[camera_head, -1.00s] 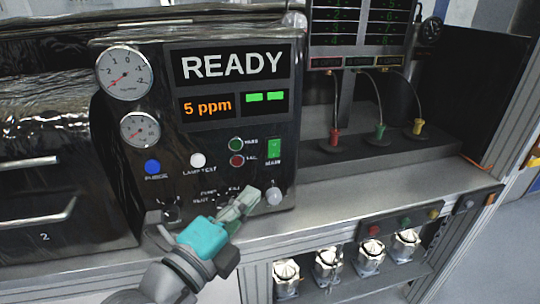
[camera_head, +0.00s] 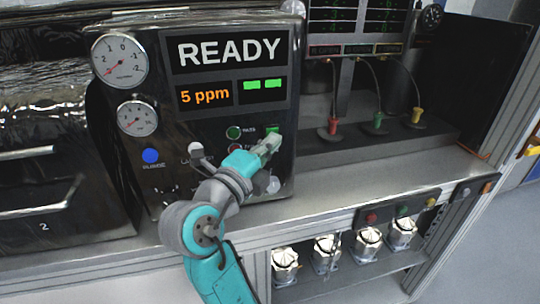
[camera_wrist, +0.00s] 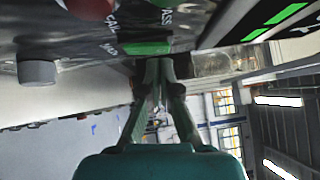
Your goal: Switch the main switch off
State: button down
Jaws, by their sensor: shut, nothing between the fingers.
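The main switch is a green lit rocker (camera_head: 271,130) at the right of the black panel; my fingers cover its lower part in the head view. In the wrist view the green rocker (camera_wrist: 147,48) shows just past my fingertips, beside its label. My gripper (camera_head: 274,140) is shut and empty, with its tips at the rocker. The gripper also shows in the wrist view (camera_wrist: 158,66). I cannot tell whether the tips touch the rocker. The display (camera_head: 230,52) reads READY, with 5 ppm and two green bars below.
Left of the switch are a green lamp (camera_head: 233,133), a partly hidden red lamp (camera_head: 234,149), a white button (camera_head: 195,149) and a blue button (camera_head: 150,155). A pale knob (camera_head: 273,185) sits below the switch. The bench top (camera_head: 340,190) at the right is clear.

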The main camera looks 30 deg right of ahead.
jog(key=shift+w+d, duration=0.15)
jog(key=shift+w, duration=0.25)
jog(key=shift+w+r, duration=0.1)
jog(key=shift+r, duration=0.05)
